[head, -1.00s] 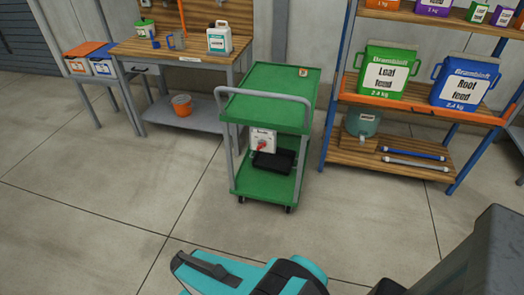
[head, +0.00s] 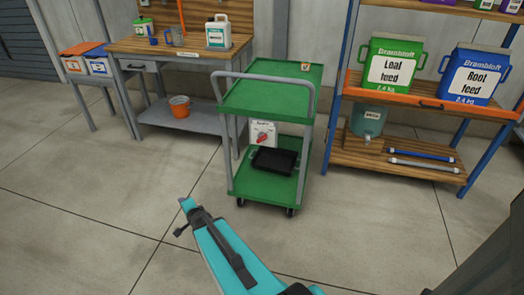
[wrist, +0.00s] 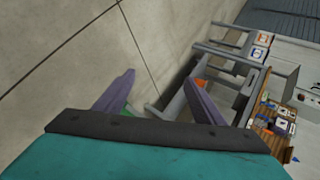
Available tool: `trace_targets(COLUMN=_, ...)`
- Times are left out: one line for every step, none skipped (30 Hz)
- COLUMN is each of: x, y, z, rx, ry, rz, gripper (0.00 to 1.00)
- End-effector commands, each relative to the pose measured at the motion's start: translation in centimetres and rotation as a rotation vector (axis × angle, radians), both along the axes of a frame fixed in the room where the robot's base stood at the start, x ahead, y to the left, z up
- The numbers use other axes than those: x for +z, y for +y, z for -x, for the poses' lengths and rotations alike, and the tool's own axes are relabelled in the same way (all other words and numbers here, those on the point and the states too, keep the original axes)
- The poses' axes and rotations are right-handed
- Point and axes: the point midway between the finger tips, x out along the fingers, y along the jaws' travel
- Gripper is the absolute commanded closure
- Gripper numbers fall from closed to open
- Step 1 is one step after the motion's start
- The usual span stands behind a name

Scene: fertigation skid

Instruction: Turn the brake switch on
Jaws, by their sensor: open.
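A white box with a red rotary knob, which I take for the brake switch (head: 263,134), stands on the lower shelf of a green cart (head: 268,97). Its knob shows a small red handle, but its exact setting is too small to read. My gripper (wrist: 159,78) shows in the wrist view with two purple fingers spread apart and nothing between them. In the head view my teal arm reaches up from the bottom edge, and its end is over the floor, left of and nearer than the cart, apart from the switch.
A black tray (head: 274,161) lies just in front of the box on the lower shelf. The cart's grey handle (head: 310,92) and posts frame the shelf. A workbench (head: 180,46) stands behind left, a shelf rack (head: 350,150) right. Floor left of the cart is clear.

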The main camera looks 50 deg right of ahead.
Motion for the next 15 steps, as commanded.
trace_targets(x=0.2, y=-2.7, z=-0.4, rx=-0.089, ry=-0.068, rz=-0.016, gripper=0.37)
trace_targets(x=0.9, y=-4.1, z=-0.5, rx=-0.143, ry=-0.112, rz=-0.029, gripper=0.37)
trace_targets(x=1.7, y=-6.2, z=-0.5, rx=-0.214, ry=-0.168, rz=-0.043, gripper=0.37)
trace_targets(x=2.3, y=-7.7, z=-0.5, rx=-0.267, ry=-0.209, rz=-0.052, gripper=0.37)
trace_targets(x=3.1, y=-9.2, z=-0.4, rx=-0.316, ry=-0.255, rz=-0.06, gripper=0.37)
trace_targets(x=4.0, y=-11.2, z=-0.1, rx=-0.384, ry=-0.319, rz=-0.075, gripper=0.37)
trace_targets(x=4.6, y=-12.7, z=0.3, rx=-0.435, ry=-0.363, rz=-0.086, gripper=0.37)
trace_targets(x=5.3, y=-14.2, z=0.7, rx=-0.487, ry=-0.411, rz=-0.098, gripper=0.37)
trace_targets(x=6.2, y=-16.2, z=1.4, rx=-0.556, ry=-0.474, rz=-0.113, gripper=0.37)
trace_targets(x=6.8, y=-17.7, z=2.0, rx=-0.606, ry=-0.521, rz=-0.123, gripper=0.37)
trace_targets(x=7.4, y=-19.1, z=2.7, rx=-0.656, ry=-0.569, rz=-0.134, gripper=0.37)
trace_targets(x=8.2, y=-20.9, z=3.7, rx=-0.719, ry=-0.632, rz=-0.148, gripper=0.37)
trace_targets(x=8.7, y=-22.2, z=4.6, rx=-0.765, ry=-0.679, rz=-0.157, gripper=0.37)
trace_targets(x=9.3, y=-23.4, z=5.4, rx=-0.808, ry=-0.725, rz=-0.165, gripper=0.37)
trace_targets(x=10.0, y=-24.9, z=6.5, rx=-0.862, ry=-0.783, rz=-0.175, gripper=0.37)
